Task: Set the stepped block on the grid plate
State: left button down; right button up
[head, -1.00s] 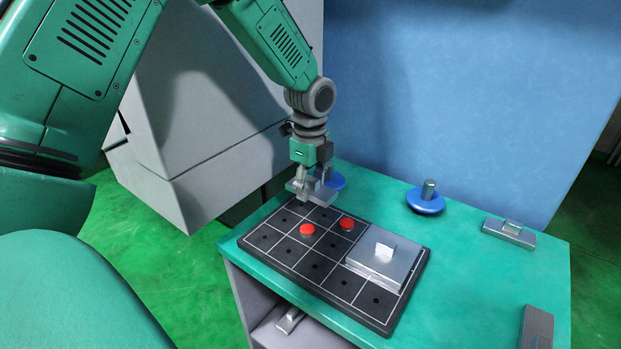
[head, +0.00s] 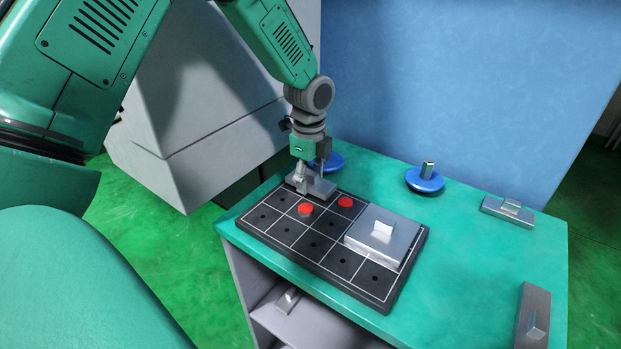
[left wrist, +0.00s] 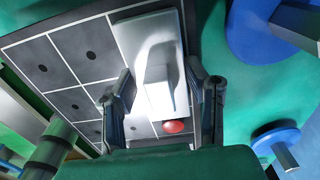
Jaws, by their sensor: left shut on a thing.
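My left gripper (head: 312,180) is shut on a grey metal stepped block (head: 318,190), gripping its raised middle part. The block is at the far left end of the black grid plate (head: 310,243), with its flat base down. In the left wrist view, the block (left wrist: 160,75) lies between the two fingers (left wrist: 161,100), over the edge cells of the plate (left wrist: 85,45). I cannot tell whether its base touches the plate. Two red round pieces (head: 306,209) (head: 345,202) sit on the plate close to the block. My right gripper is not in view.
A larger square metal block (head: 400,232) with a tab covers cells at the plate's right. Blue discs with posts (head: 425,182) stand behind. Other metal blocks lie at the table's right (head: 508,208) (head: 533,318) and on the shelf below (head: 288,300). The table's right middle is clear.

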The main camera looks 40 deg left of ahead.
pick_arm(q)
jog(key=shift+f, duration=0.5)
jog(key=c, duration=0.8)
grip_release()
